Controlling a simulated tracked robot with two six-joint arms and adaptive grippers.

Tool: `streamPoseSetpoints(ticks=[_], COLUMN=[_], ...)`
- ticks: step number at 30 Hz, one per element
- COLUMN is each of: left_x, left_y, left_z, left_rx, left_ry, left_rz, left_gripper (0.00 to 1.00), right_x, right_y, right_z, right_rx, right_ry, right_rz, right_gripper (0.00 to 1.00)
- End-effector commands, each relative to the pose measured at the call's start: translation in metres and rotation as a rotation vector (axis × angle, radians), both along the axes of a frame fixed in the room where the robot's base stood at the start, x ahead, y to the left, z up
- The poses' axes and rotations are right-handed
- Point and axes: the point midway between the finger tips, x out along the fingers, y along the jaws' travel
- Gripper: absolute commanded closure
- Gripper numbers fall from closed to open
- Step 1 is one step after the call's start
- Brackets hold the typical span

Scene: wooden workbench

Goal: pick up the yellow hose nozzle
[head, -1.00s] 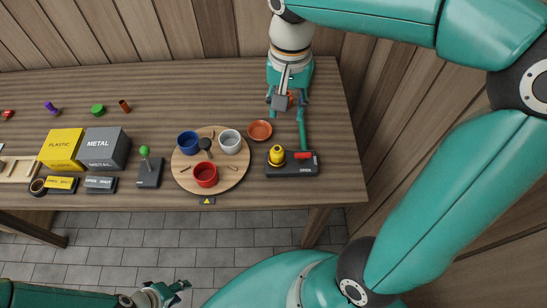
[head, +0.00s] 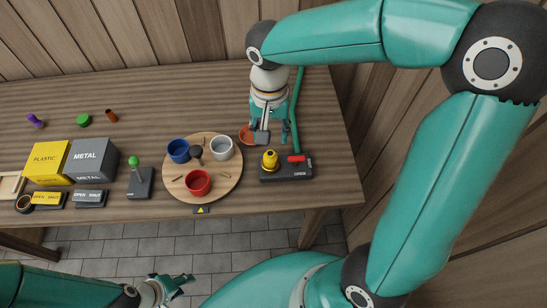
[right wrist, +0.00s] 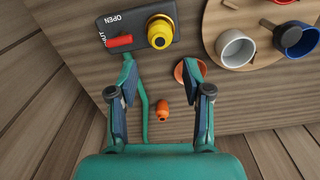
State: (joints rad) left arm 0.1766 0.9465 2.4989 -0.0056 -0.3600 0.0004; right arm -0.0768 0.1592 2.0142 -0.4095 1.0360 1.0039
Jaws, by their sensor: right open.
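The yellow nozzle (head: 270,160) is a rounded, stepped piece standing on a dark box (head: 300,174) with a red lever. In the right wrist view the nozzle (right wrist: 160,32) is beyond my fingertips, near the top edge. My right gripper (head: 268,132) is open and empty, behind the box over the bench.
A green hose (head: 296,108) runs back from the box. An orange dish (head: 246,133) lies beside my right gripper. The wrist view shows a small orange piece (right wrist: 163,108) between my fingers. A round board (head: 229,187) with cups is left of the box.

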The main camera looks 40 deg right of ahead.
Motion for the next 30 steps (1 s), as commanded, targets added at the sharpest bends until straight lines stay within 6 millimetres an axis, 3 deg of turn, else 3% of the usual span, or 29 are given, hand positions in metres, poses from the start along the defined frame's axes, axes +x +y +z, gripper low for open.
streamPoseSetpoints(ticks=[3,13,21,30], left_x=[0.000,0.000,0.000,0.000], left_y=[0.000,0.000,0.000,0.000], left_z=[-0.001,0.000,0.003,0.003], left_rx=[0.000,0.000,0.000,0.000], left_ry=[0.000,0.000,0.000,0.000], left_rz=[0.000,0.000,0.000,0.000], left_gripper=[0.60,0.60,0.60,0.60], right_x=[-0.001,-0.003,-0.007,-0.007], right_y=[0.000,0.001,0.002,0.002], right_z=[-0.021,-0.044,-0.080,-0.086], right_rx=[0.000,0.000,0.001,0.002], right_ry=[0.004,0.004,0.003,-0.001], right_rz=[-0.002,-0.003,-0.005,-0.006], right_gripper=[0.51,0.51,0.51,0.51])
